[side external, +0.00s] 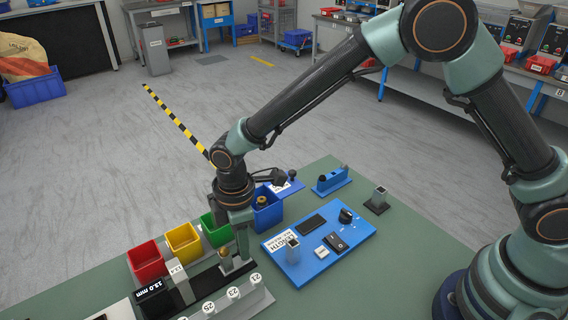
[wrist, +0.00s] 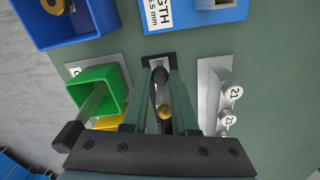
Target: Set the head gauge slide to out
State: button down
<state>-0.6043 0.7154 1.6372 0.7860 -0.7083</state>
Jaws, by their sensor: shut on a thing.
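The head gauge slide appears to be the dark rail (side external: 208,284) with a brass-coloured piece (side external: 225,263) on it, in front of the coloured bins. In the wrist view, the rail's black-and-white end (wrist: 158,59) shows just beyond my fingertips. My gripper (side external: 243,257) points down at this rail, beside the brass piece. In the wrist view, my gripper (wrist: 161,78) is shut on a dark rounded knob (wrist: 159,75). The brass piece (wrist: 165,112) shows between the fingers, nearer the palm. The fingers hide much of the rail, so the slide's exact position cannot be told.
Red (side external: 146,261), yellow (side external: 184,242), green (side external: 216,230) and blue (side external: 268,211) bins stand close behind. A grey rack with numbered white discs (side external: 233,293) lies in front. A blue control panel (side external: 318,250) is to the right. The green table's front right is clear.

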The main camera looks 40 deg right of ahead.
jog(key=shift+d, duration=0.3)
jog(key=c, duration=0.7)
grip_release()
jog(key=shift+a+r, duration=0.1)
jog(key=shift+r, duration=0.3)
notch_tip(320, 180, up, 11)
jog(key=shift+r, duration=0.15)
